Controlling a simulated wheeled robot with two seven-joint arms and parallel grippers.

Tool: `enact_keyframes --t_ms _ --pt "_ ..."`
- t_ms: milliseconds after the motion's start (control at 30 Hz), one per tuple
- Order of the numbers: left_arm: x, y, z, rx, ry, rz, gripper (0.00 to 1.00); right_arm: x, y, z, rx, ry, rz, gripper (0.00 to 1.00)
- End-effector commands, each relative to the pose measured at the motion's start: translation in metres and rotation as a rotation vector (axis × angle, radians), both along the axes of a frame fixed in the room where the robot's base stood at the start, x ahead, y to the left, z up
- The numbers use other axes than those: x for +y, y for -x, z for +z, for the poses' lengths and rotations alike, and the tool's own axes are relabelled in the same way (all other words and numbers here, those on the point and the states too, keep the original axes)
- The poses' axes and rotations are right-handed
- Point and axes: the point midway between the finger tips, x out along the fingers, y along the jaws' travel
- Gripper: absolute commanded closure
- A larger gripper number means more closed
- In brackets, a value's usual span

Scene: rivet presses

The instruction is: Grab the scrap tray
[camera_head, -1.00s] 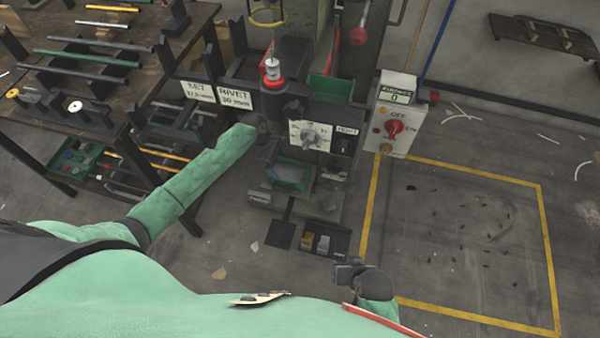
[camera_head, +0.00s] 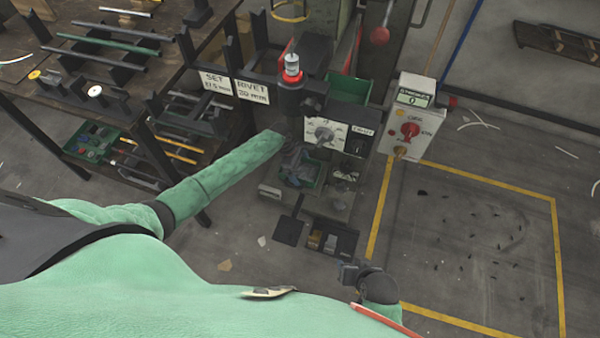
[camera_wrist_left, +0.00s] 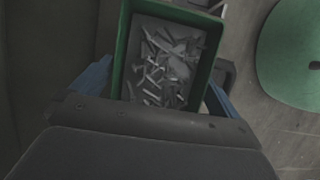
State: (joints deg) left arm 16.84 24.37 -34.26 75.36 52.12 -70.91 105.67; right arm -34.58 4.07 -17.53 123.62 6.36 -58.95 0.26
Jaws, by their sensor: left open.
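The scrap tray (camera_head: 316,178) is a small green-walled bin on the base of the rivet press, below the dial panel. In the left wrist view the tray (camera_wrist_left: 122,50) holds many grey metal scraps. My left gripper (camera_head: 293,160) is over the tray and hides part of it in the head view. In the left wrist view my left gripper (camera_wrist_left: 155,95) is open, with a blue finger on each side of the tray's near end. I cannot tell whether the fingers touch the walls. My right gripper (camera_head: 355,270) is low, right of the press base; its jaws are unclear.
A control box (camera_head: 407,118) is to the right. Another green bin (camera_head: 350,88) stands behind. A workbench (camera_head: 60,95) is at left. The yellow-marked floor (camera_head: 470,240) holds only small debris.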

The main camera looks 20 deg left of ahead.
Motion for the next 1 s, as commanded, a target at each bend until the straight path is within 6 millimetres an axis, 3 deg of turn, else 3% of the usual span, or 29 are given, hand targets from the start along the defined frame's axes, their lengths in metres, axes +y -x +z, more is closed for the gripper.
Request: enact_keyframes --t_ms 100,300,667,867,1000 --pt "0.000 0.000 0.000 0.000 0.000 0.000 0.04 0.000 0.000 0.000 0.001 0.000 0.000 0.64" --pt "0.000 0.000 0.000 0.000 0.000 0.000 0.43 0.000 0.001 -0.001 0.003 0.001 0.001 0.64" --pt "0.000 0.000 0.009 0.000 0.000 0.000 0.43 -0.001 0.001 -0.001 0.005 0.003 0.001 0.64" --pt "0.000 0.000 0.042 -0.003 0.001 -0.001 0.43 -0.001 0.002 0.004 0.013 0.005 0.003 0.64" --pt "-0.025 0.020 0.059 0.000 0.004 -0.003 0.43 -0.001 0.002 0.009 0.015 0.004 0.004 0.64"
